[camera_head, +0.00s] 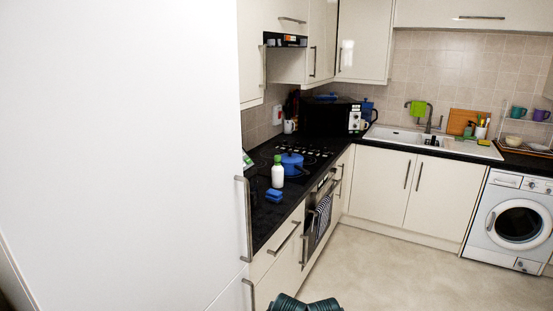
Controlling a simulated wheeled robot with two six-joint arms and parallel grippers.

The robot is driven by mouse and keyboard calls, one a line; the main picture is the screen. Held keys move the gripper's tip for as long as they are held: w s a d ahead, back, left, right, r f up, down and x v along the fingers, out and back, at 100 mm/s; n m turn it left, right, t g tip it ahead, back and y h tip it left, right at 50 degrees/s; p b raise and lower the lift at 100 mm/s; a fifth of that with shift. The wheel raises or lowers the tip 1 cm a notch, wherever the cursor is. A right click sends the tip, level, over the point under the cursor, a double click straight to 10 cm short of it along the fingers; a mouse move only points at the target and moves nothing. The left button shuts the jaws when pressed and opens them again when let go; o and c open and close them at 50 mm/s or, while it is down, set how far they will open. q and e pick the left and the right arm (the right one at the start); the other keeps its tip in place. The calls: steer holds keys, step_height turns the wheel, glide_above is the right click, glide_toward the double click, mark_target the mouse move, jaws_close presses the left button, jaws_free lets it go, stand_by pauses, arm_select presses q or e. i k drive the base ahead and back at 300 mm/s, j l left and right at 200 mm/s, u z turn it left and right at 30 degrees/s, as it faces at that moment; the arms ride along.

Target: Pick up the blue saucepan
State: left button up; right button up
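The blue saucepan (292,160) sits on the black hob on the left-hand worktop. It looks lidded, with a knob on top. A white bottle (278,174) stands just in front of it and hides part of its near left side. Neither of my grippers can be made out in the head view. Dark ribbed parts at the bottom edge look like part of my own body.
A tall white cupboard door (120,150) fills the left side. Blue sponges (274,195) lie on the worktop (262,222) near the bottle. A black microwave (328,117) stands in the corner. A washing machine (510,222) is at right. The floor (400,270) is clear.

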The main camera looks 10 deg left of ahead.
mark_target(289, 169)
steer(key=i+l+u, duration=0.15)
steer(key=i, duration=0.3)
steer(key=i+l+u, duration=0.15)
steer(key=i+l, duration=0.55)
steer(key=i+l+u, duration=0.1)
steer(key=i+l, duration=0.15)
steer(key=l, duration=0.25)
steer(key=i+l, duration=0.3)
steer(key=i+l+u, duration=0.1)
steer(key=i+l, duration=0.15)
steer(key=l, duration=0.3)
steer(key=i+l, duration=0.25)
steer(key=l, duration=0.15)
steer(key=u, duration=0.05)
